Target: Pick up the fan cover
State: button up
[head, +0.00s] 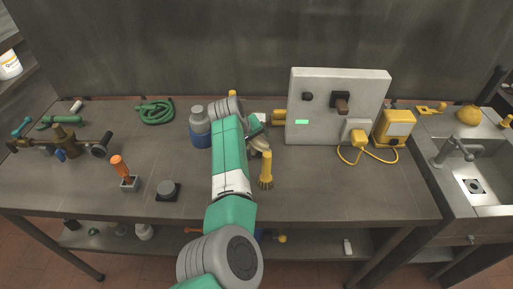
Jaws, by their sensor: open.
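My arm reaches from the bottom middle over the workbench (330,195) and bends down at its far end. My gripper (260,146) is at that far end, small and partly hidden behind my own forearm. It is open, and I see nothing held in it. I cannot pick out the fan cover with certainty. A pale rounded shape lies close to the gripper, too small and covered to name. A yellow-handled brush (266,170) stands just in front of the gripper, to its right.
A grey panel box (310,90) and yellow unit (395,127) with cable stand right. A blue-and-grey bottle (200,128) is left of my arm. A green hose (156,111), orange-handled tool (119,167) and dark-based puck (168,189) lie further left. A sink (478,190) is far right.

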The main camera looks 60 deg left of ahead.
jog(key=shift+w+f, duration=0.15)
jog(key=shift+f, duration=0.05)
jog(key=c, duration=1.2)
jog(key=shift+o, duration=0.2)
notch_tip(320, 180, up, 10)
jog(key=p, duration=0.3)
jog(key=c, duration=0.4)
jog(key=shift+c, duration=0.2)
